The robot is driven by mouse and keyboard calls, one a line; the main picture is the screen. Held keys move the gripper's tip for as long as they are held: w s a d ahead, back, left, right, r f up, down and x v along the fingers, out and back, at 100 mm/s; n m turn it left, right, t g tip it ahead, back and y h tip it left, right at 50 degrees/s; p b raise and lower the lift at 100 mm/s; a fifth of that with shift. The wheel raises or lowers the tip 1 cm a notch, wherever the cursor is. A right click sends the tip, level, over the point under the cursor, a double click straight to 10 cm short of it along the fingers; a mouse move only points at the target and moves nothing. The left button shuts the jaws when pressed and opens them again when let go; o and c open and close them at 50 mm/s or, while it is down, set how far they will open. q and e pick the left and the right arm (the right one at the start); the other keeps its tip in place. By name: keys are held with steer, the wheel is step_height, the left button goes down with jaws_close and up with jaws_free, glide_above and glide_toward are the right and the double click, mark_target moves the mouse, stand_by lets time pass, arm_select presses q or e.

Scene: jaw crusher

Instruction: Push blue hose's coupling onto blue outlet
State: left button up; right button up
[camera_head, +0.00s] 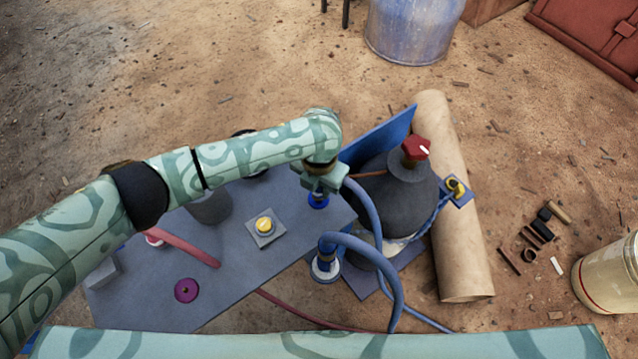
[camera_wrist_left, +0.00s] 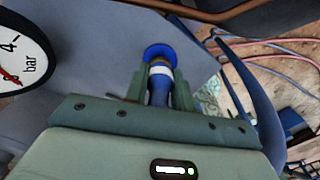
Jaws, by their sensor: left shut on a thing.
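My left gripper (camera_head: 325,182) is over the grey table near its right side. In the left wrist view its fingers (camera_wrist_left: 160,88) are shut around the blue hose's coupling (camera_wrist_left: 158,97), a blue cylinder near a white band. The blue outlet (camera_wrist_left: 158,51), with a round blue flange, is directly beyond the fingertips and in line with the coupling. In the head view the blue outlet (camera_head: 318,202) shows just below the gripper, which hides the coupling. The blue hose (camera_head: 366,208) curves away to the right and down. I cannot tell how far the coupling sits on the outlet. My right gripper is out of view.
The grey table (camera_head: 215,290) carries a yellow knob (camera_head: 264,226), a purple disc (camera_head: 186,290) and a red hose (camera_head: 185,245). A dark bottle with a red knob (camera_head: 415,150) stands close right. A gauge (camera_wrist_left: 20,60) is left.

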arm_select(q)
steer(key=shift+f+b, duration=0.35)
steer(key=shift+f, duration=0.25)
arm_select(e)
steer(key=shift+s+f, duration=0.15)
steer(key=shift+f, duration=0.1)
arm_select(q)
steer(key=o, duration=1)
step_height(320, 180, up, 16)
steer(key=p, duration=0.8)
steer(key=shift+r, duration=0.15)
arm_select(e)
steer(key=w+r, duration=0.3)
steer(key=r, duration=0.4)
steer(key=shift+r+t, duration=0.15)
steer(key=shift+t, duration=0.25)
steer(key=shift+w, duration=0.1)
